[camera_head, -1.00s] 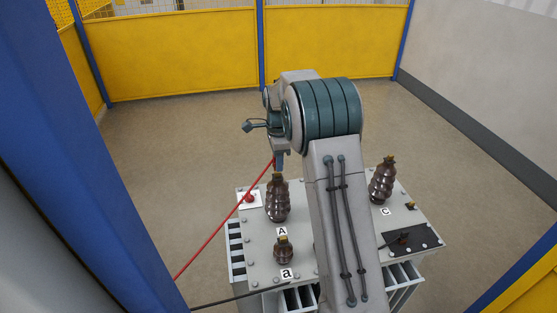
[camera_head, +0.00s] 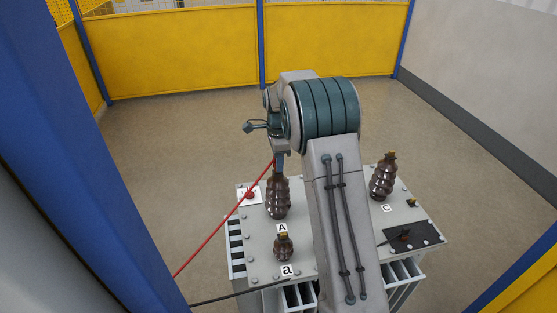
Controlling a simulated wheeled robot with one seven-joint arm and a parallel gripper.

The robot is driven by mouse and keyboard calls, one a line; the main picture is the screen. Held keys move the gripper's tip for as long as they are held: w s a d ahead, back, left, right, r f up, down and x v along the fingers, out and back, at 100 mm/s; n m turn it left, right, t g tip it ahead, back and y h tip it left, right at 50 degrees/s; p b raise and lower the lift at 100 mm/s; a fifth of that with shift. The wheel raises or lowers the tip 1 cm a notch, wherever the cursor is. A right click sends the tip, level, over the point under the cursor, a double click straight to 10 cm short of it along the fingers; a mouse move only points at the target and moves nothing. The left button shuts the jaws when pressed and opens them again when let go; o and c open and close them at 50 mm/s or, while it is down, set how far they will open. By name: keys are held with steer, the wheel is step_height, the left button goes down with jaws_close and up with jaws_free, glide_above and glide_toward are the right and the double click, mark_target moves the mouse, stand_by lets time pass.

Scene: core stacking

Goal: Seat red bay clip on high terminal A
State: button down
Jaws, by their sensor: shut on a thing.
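The high terminal A (camera_head: 278,198) is a tall brown ribbed insulator standing upright at the left of the grey transformer top, behind the label A. My gripper (camera_head: 279,172) points down right over the top of it, and its tip overlaps the terminal's top in the view. The red cable (camera_head: 225,224) runs from the lower left up to my gripper's tip. The red clip itself is too small and hidden at the jaws to make out. I cannot tell whether it touches the terminal.
The high terminal C (camera_head: 383,178) stands at the right. A low terminal (camera_head: 283,246) labelled a stands in front of A. A black plate (camera_head: 412,236) lies at the right front. A black cable (camera_head: 240,297) crosses the front left edge. Yellow panels (camera_head: 170,55) enclose the floor.

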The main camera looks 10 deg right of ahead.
steer(key=shift+f+b, duration=0.4)
steer(key=shift+f, duration=0.3)
steer(key=c, duration=1.1)
jaws_free()
steer(key=shift+c, duration=0.2)
steer(key=shift+r, duration=0.1)
step_height(320, 180, up, 14)
steer(key=b, duration=0.1)
steer(key=s+r+n+t, duration=0.1)
steer(key=s+r+n, duration=0.35)
steer(key=s, duration=0.55)
steer(key=s+f+n+t, duration=0.1)
steer(key=s+n, duration=0.3)
steer(key=s, duration=0.4)
steer(key=s+f+n, duration=0.4)
steer(key=s+n, duration=0.1)
steer(key=s, duration=0.3)
steer(key=s+f+n+t, duration=0.1)
steer(key=s+f+n, duration=0.2)
steer(key=s, duration=0.6)
steer(key=shift+a+n+t, duration=0.25)
steer(key=shift+n+t, duration=0.05)
steer(key=shift+n, duration=0.55)
